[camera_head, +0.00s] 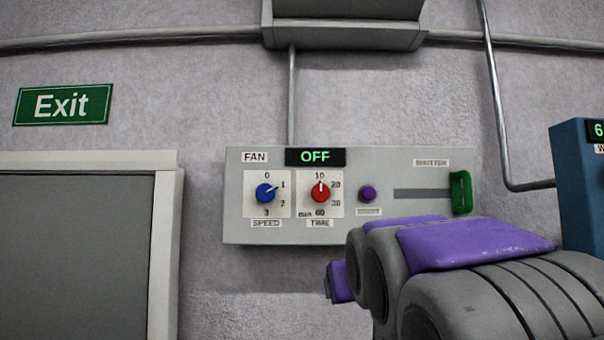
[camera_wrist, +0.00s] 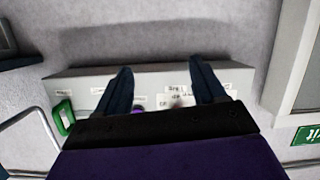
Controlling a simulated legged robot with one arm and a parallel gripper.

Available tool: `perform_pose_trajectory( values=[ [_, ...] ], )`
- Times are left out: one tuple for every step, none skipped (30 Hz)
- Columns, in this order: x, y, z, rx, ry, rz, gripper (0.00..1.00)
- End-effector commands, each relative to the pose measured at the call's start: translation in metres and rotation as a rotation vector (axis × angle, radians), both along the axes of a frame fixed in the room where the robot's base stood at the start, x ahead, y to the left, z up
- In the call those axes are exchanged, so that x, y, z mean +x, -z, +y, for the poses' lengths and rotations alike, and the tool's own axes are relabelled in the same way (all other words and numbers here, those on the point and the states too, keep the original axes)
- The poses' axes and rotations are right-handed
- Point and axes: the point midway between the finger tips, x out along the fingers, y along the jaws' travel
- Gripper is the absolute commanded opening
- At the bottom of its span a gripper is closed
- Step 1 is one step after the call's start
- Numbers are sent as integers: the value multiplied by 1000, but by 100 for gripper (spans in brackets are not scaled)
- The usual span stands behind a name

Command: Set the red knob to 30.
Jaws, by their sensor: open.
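The red knob (camera_head: 320,192) is on the grey fan panel (camera_head: 290,235) in the head view, above the TIME label. Its white pointer points up at 10; 20 and 30 are on the right of its dial and 60 is below. In the wrist view my gripper (camera_wrist: 161,65) is open, with two dark fingers apart in front of the panel, which appears upside down. No object shows between the fingertips. The red knob cannot be clearly made out there. My arm fills the lower right of the head view, and the fingers do not show there.
A blue knob (camera_head: 265,193) points near 1, left of the red knob. A purple button (camera_head: 368,194) and a green shutter slider (camera_head: 461,193) are to its right. The display (camera_head: 315,157) reads OFF. A blue box (camera_head: 580,190) is at the right edge.

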Motion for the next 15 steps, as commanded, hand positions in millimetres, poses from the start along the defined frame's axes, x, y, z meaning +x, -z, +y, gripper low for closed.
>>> perform_pose_trajectory(
  values=[
    [1,-43,7,-6,-11,-71,69],
    [1,-62,10,-9,-17,-110,69],
    [0,-84,14,-12,-24,-156,69],
    [-1,-99,17,-15,-29,-186,69],
    [-3,-112,20,-17,-33,-216,69],
    [-5,-127,22,-19,-38,-248,69],
    [-7,-135,24,-19,-41,-266,69],
    [-8,-142,26,-20,-44,-280,69],
    [-9,-148,27,-21,-47,-295,69],
    [-10,-151,28,-22,-48,-303,69],
    [-10,-154,28,-22,-49,-308,69],
    [-9,-155,28,-21,-49,-312,69],
    [-7,-156,29,-22,-49,-313,69],
    [-5,-155,29,-22,-49,-313,69],
    [-1,-155,29,-22,-48,-311,69]
  ],
)
